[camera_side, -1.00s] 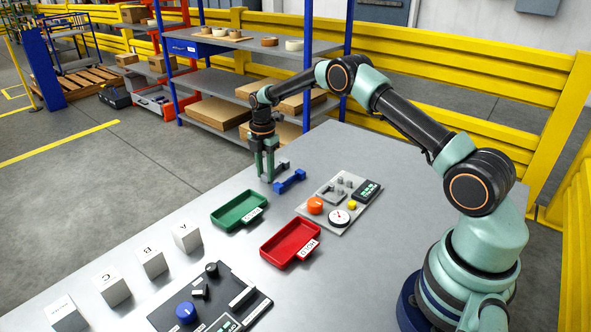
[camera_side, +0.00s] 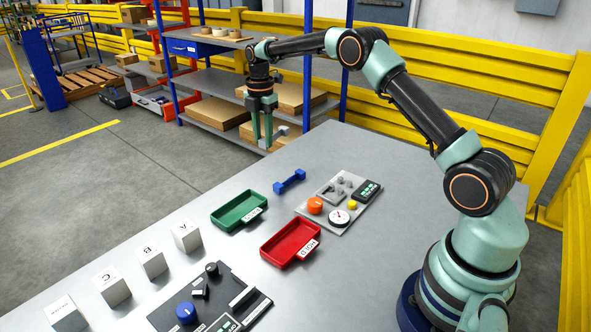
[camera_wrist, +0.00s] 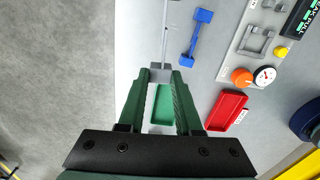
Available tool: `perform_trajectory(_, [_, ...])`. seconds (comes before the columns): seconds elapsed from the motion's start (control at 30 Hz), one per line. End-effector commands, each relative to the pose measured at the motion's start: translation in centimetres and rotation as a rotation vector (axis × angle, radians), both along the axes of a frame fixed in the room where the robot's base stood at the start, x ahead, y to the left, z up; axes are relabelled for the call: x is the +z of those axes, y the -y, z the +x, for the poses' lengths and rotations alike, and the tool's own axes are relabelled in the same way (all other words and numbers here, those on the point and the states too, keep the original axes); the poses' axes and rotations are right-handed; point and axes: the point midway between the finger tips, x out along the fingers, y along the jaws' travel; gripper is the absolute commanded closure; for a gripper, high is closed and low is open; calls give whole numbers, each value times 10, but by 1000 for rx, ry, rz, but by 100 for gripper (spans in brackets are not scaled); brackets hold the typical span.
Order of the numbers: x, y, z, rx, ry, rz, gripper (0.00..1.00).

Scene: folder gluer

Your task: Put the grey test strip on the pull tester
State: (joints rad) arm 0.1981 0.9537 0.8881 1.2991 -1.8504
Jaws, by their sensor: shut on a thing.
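My gripper (camera_side: 262,145) is shut on the grey test strip (camera_side: 281,131) and holds it raised above the far left part of the table. In the wrist view the strip (camera_wrist: 164,40) reaches forward from between the fingertips (camera_wrist: 160,76). The pull tester (camera_side: 338,205) lies on the table to the right of the gripper, with an orange knob, a round dial, a yellow button, grey fixtures and a dark display. It also shows at the upper right in the wrist view (camera_wrist: 238,62). Nothing lies on its fixtures that I can make out.
A blue test strip (camera_side: 290,181) lies on the table below the gripper. A green tray (camera_side: 224,224) and a red tray (camera_side: 274,256) stand nearer. Lettered white blocks (camera_side: 153,262) line the left edge, with a dark panel (camera_side: 250,312) in front.

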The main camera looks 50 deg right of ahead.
Motion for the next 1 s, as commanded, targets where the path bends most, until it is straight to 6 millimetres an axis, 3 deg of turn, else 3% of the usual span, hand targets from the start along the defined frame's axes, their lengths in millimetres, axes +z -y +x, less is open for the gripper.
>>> perform_trajectory(0.03, [16, 0, 1, 0, 6, -2, 100])
perform_trajectory(0.2, [54, 0, 1, 0, 4, -1, 100])
perform_trajectory(0.47, [82, 1, 0, -1, 0, 0, 100])
perform_trajectory(0.67, [75, 11, -10, -9, -3, 1, 100])
perform_trajectory(1.0, [33, 40, -56, -38, -2, 1, 100])
